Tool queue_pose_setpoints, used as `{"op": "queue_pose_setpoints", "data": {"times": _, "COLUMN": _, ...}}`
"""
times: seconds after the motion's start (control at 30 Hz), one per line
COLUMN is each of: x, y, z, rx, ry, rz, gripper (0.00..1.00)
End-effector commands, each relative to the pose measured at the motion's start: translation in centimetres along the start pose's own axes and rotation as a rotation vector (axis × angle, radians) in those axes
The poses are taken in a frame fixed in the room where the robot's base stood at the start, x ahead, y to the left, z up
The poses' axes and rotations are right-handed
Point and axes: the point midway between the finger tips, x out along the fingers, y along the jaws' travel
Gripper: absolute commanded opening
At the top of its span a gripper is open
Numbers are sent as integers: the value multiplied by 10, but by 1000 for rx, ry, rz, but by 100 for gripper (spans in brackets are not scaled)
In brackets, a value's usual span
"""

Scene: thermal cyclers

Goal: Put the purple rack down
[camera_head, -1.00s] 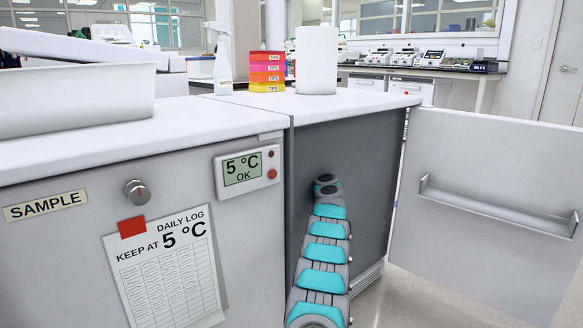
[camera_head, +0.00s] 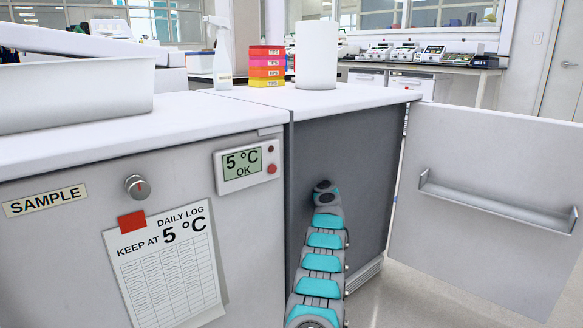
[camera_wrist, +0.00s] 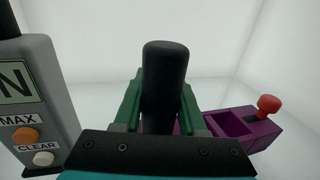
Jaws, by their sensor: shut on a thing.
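In the wrist view my gripper (camera_wrist: 162,100) has its two green fingers on either side of an upright black handle (camera_wrist: 165,62). The purple rack (camera_wrist: 258,130) lies beyond and below the fingers, showing mostly at the right, with an open compartment and a red knob (camera_wrist: 268,104). The fingers and handle hide much of the rack, and I cannot tell whether its underside touches a surface. In the head view my arm reaches into the open cabinet (camera_head: 350,150); the gripper and rack are hidden there.
A grey device (camera_wrist: 45,90) with a display and MAX and CLEAR buttons stands close at the left in the wrist view. Pale walls surround the space. In the head view the cabinet door (camera_head: 480,200) stands open at the right, and tip boxes (camera_head: 267,67) stand on the counter.

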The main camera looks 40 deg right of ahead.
Motion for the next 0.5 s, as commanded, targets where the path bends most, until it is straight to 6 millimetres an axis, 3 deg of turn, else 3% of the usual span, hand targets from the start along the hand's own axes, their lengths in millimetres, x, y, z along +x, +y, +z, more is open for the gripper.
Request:
{"op": "queue_pose_setpoints", "data": {"times": 0.2, "x": 0, "y": 0, "z": -4, "rx": 0, "ry": 0, "rz": 0, "gripper": 0}}
{"op": "queue_pose_setpoints", "data": {"times": 0.23, "x": 0, "y": 0, "z": -3, "rx": 0, "ry": 0, "rz": 0, "gripper": 42}}
{"op": "queue_pose_setpoints", "data": {"times": 0.5, "x": 0, "y": 0, "z": -3, "rx": 0, "ry": 1, "rz": 0, "gripper": 70}}
